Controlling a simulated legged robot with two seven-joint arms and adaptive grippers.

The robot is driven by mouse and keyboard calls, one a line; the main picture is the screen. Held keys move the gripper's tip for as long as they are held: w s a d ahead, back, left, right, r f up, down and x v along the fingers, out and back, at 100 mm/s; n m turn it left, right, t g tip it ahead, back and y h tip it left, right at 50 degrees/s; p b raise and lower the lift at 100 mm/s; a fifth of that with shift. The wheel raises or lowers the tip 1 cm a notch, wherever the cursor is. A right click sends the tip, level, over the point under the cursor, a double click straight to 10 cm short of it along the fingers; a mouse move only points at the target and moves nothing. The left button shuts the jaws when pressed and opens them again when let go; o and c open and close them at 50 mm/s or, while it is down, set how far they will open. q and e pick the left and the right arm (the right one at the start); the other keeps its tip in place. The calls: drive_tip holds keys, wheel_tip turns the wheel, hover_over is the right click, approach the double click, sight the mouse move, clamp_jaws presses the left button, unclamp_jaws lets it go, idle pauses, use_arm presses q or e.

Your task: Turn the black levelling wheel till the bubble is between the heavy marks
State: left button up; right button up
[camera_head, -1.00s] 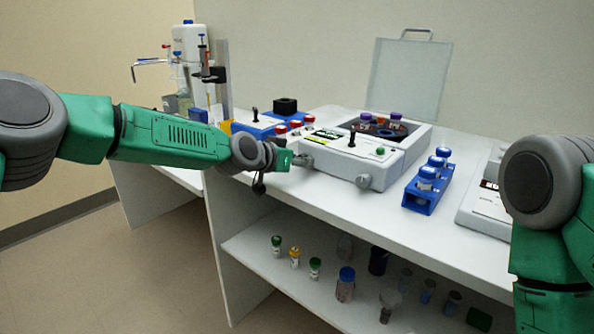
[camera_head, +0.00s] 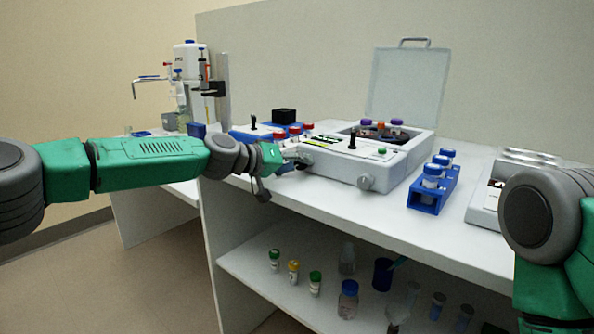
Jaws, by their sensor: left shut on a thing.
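The white centrifuge (camera_head: 335,165) stands on the bench with its clear lid raised. A yellow-green strip (camera_head: 323,141), which looks like the bubble vial, lies on its top near the left front; the bubble and marks are too small to read. My left gripper (camera_head: 296,158) is at the centrifuge's left front corner, shut on what appears to be the black levelling wheel, which the fingers mostly hide. A grey round knob (camera_head: 366,183) shows at the right front corner. My right arm is at the right edge; its gripper is out of view.
A blue unit with red-capped pieces (camera_head: 280,133) is at the left. The shelf below holds several bottles.

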use_arm(q)
drive_tip(key=shift+d+r, duration=0.15)
drive_tip(key=shift+r, duration=0.2)
drive_tip(key=shift+d+r, duration=0.1)
drive_tip(key=shift+d, duration=0.1)
clamp_jaws()
drive_tip(key=shift+f, duration=0.2)
drive_tip(key=shift+a+f, duration=0.1)
drive_tip(key=shift+a, duration=0.05)
drive_tip(key=o, duration=0.7)
unclamp_jaws()
drive_tip(key=shift+w+a+f, duration=0.15)
drive_tip(key=shift+a+f, duration=0.05)
drive_tip(key=shift+a, duration=0.5)
drive_tip(key=shift+d+r, duration=0.1)
drive_tip(key=shift+d, duration=0.45)
drive_tip(key=v, duration=1.2)
